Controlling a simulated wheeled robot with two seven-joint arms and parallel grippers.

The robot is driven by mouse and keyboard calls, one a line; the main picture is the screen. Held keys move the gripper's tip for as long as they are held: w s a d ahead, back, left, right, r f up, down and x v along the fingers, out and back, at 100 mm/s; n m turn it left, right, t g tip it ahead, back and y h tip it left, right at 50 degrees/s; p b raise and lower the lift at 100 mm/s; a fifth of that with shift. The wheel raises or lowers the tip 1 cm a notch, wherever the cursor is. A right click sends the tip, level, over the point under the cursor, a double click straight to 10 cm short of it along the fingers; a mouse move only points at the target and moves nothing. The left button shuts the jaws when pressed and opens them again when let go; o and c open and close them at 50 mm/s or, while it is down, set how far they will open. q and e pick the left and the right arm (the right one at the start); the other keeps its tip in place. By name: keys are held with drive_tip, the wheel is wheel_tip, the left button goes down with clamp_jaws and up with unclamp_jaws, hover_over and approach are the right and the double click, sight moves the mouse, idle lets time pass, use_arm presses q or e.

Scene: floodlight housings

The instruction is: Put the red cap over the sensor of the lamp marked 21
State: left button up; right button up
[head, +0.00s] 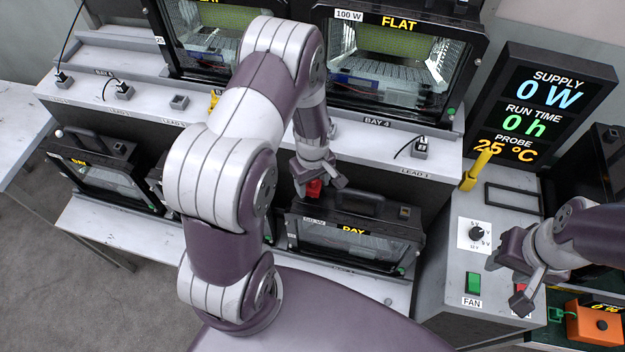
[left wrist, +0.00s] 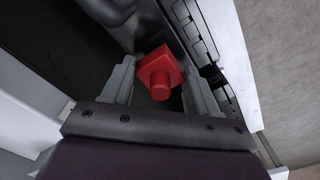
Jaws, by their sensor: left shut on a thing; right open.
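My left gripper (head: 318,186) is shut on the red cap (head: 314,188), just above the back left part of a lamp marked DAY (head: 350,248). The cap also shows between the fingers in the left wrist view (left wrist: 160,76), a square block with a round stub. I cannot tell whether it touches the lamp, and I see no sensor under it. Another DAY lamp (head: 110,180) stands at the left, with a small pale knob (head: 59,133) on its top corner. I cannot read a 21 on any lamp. My right gripper (head: 512,272) is open and empty above the grey control box.
Two larger lamps, one marked FLAT (head: 398,65), stand on the upper shelf (head: 250,135). The grey control box (head: 455,250) has a dial (head: 477,234) and a green switch (head: 473,283). A yellow handle (head: 477,170) stands up behind. My left arm hides the middle.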

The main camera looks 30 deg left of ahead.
use_arm(q)
drive_tip(key=shift+d+f+b, duration=0.1)
drive_tip(key=shift+f+b, duration=0.2)
drive_tip(key=shift+f, duration=0.25)
drive_tip(key=o, duration=1)
drive_tip(key=shift+o, duration=0.2)
drive_tip(key=shift+r, duration=0.25)
drive_tip(key=shift+r+p, duration=0.6)
drive_tip(key=shift+p, duration=0.05)
wheel_tip(320, 180, up, 12)
drive_tip(key=b, duration=0.3)
drive_tip(key=s+d+r+m+t, duration=0.1)
drive_tip(key=s+d+r+m, duration=0.2)
drive_tip(key=s+d+m, duration=0.2)
drive_tip(key=shift+s+d+m, duration=0.15)
drive_tip(key=shift+s+m, duration=1.75)
drive_tip(key=shift+m, duration=1.5)
